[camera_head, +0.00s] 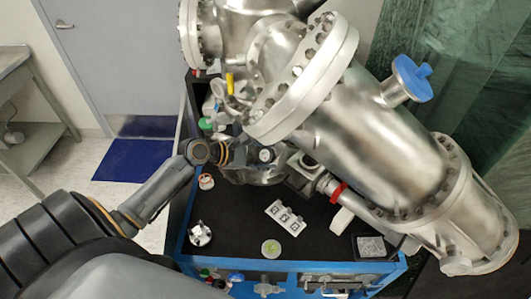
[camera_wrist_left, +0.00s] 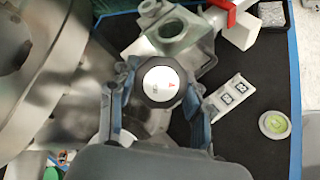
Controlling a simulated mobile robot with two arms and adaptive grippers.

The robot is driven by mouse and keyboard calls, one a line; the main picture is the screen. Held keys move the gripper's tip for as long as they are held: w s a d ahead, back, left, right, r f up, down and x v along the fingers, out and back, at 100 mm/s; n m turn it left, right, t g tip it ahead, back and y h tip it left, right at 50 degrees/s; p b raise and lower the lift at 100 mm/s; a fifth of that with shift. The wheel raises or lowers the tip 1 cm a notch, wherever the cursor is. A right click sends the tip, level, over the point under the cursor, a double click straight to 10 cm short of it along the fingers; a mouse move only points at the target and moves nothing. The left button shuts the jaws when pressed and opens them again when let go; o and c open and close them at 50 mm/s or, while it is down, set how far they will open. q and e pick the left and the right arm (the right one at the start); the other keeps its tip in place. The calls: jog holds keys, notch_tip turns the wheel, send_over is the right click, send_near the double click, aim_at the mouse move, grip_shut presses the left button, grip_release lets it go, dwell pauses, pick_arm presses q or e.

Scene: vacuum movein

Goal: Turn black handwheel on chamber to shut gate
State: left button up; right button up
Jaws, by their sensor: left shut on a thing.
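The black handwheel (camera_wrist_left: 160,82) has a dark rim around a pale round cap with a small red mark. In the left wrist view it sits between the two fingers of my left gripper (camera_wrist_left: 155,103). The fingers press on it from both sides, so the gripper is shut on the wheel. In the head view my left gripper (camera_head: 246,156) reaches in from the left to the wheel (camera_head: 265,155), under the big flange of the steel chamber (camera_head: 375,135). The wheel's lower parts and the gate are hidden. My right gripper is not in view.
The black-topped, blue-edged cart (camera_head: 235,225) carries a white block plate (camera_head: 285,217), a round green-centred dish (camera_head: 271,248), small jars and a grey-filled tray (camera_head: 371,246). The chamber overhangs closely.

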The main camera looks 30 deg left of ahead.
pick_arm(q)
jog(key=m, duration=0.2)
jog(key=m+g+p, duration=0.1)
jog(key=m, duration=0.1)
jog(key=shift+r+g, duration=0.15)
jog(key=shift+g, duration=0.15)
jog(key=m+g+p, duration=0.1)
jog(key=m+p, duration=0.1)
jog(key=m, duration=0.1)
jog(key=shift+m, duration=0.3)
jog(key=m+g+p, duration=0.1)
jog(key=m+p, duration=0.1)
jog(key=m, duration=0.2)
jog(key=shift+g, duration=0.3)
jog(key=shift+m+g+y+p, duration=0.35)
jog(key=shift+m+y, duration=0.15)
jog(key=shift+m, duration=0.3)
jog(key=shift+f, duration=0.2)
jog(key=o, duration=1.2)
jog(key=shift+c, duration=0.2)
jog(key=shift+r, duration=0.15)
